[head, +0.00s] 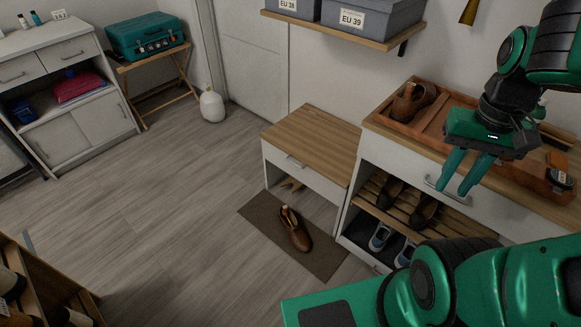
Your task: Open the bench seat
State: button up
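The bench (288,169) is a low white unit with a wooden seat (312,132) on top, right of centre in the head view. Its seat looks flat and closed.
The shoe cabinet (368,148) on the right bears a wooden tray (394,128). A wall shelf (335,30) with grey boxes hangs above. Open floor (170,210) lies left.

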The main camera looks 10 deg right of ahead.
aim_at(324, 146)
jog(key=u, duration=0.05)
jog(key=i, duration=1)
jog(key=z, duration=0.05)
